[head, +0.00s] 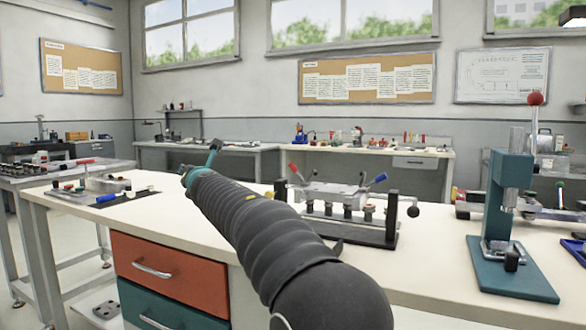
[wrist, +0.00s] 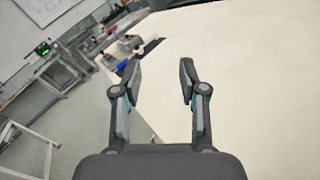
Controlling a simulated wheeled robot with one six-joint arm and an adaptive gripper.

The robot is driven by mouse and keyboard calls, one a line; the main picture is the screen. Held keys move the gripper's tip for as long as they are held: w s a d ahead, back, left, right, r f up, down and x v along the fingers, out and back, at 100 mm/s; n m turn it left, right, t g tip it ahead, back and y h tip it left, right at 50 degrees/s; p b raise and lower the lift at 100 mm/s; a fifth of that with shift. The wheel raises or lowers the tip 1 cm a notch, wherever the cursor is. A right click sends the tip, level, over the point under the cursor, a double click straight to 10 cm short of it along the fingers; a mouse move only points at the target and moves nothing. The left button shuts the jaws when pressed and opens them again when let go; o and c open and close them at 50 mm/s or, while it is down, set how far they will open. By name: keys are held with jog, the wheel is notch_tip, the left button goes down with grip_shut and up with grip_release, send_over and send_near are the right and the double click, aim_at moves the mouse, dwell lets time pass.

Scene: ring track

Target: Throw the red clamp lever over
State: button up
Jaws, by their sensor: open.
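A red clamp lever (head: 295,171) stands tilted up at the left end of a dark clamp fixture (head: 345,208) on the white bench, in the head view. A blue lever (head: 376,179) rises at the fixture's right end. My gripper (head: 213,152) is left of the fixture, above the bench, with my arm crossing in front of the fixture's lower left. In the wrist view my gripper (wrist: 158,78) is open, with nothing between its fingers and bare bench top ahead. The red lever is not identifiable in the wrist view.
A teal press (head: 510,215) with a red knob stands at the right. A flat fixture with a blue handle (head: 110,197) lies at the bench's left end, also small in the wrist view (wrist: 122,64).

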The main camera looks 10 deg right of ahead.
jog(key=m+h, duration=0.2)
jog(key=m, duration=0.2)
jog(key=m+g+h, duration=0.6)
jog(key=m+h, duration=1.2)
jog(key=m, duration=1.4)
send_near(291, 168)
jog(key=p+x, duration=0.2)
jog(key=x, duration=0.9)
